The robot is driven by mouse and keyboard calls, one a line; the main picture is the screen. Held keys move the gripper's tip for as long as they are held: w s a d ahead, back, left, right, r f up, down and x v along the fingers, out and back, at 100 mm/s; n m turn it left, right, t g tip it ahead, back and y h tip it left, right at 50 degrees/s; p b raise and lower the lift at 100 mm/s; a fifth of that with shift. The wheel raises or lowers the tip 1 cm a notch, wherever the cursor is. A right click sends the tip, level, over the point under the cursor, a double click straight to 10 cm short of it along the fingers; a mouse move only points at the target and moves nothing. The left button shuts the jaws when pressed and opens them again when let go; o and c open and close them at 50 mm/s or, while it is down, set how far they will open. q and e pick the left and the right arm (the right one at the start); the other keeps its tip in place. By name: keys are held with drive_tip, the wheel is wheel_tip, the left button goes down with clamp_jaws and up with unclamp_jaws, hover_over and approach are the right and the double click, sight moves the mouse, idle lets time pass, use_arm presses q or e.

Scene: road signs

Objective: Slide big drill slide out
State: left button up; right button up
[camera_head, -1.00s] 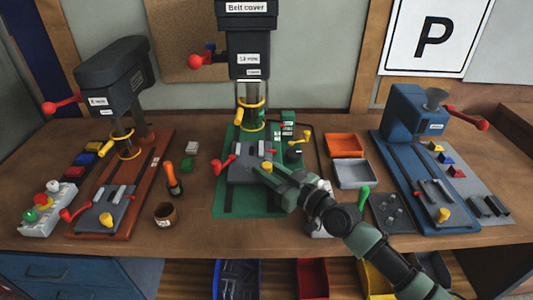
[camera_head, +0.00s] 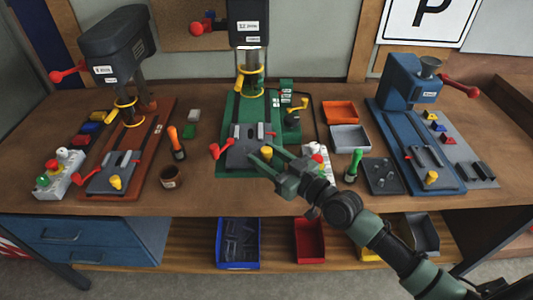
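The big drill (camera_head: 249,33) stands at the middle back, on a green base (camera_head: 232,108). Its grey slide (camera_head: 242,151) sits low on this base, near the base's front edge, with a red handle (camera_head: 218,151) at its left and a yellow knob (camera_head: 267,153) at its front right. My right gripper (camera_head: 262,154) is at the yellow knob. Its fingers are spread, one on either side of the knob, with a gap seen between them. Whether a finger touches the knob is unclear. My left gripper is not in view.
A drill on a reddish base (camera_head: 145,150) stands left and a blue machine (camera_head: 400,82) right. An orange tray (camera_head: 340,112), a grey tray (camera_head: 350,138) and a green-handled tool (camera_head: 354,165) are close to my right arm. A brown cup (camera_head: 171,177) stands left of the slide.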

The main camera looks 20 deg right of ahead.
drive_tip(key=shift+r, duration=0.1)
drive_tip(key=shift+s+d+f, duration=0.2)
drive_tip(key=shift+s+d, duration=0.15)
drive_tip(key=shift+s, duration=0.1)
drive_tip(key=b+v, duration=0.2)
drive_tip(key=v, duration=0.3)
drive_tip(key=shift+s+d, duration=0.1)
drive_tip(key=shift+s, duration=0.2)
drive_tip(key=shift+s+d+r, duration=0.2)
drive_tip(key=shift+s+d, duration=0.1)
drive_tip(key=shift+s, duration=0.25)
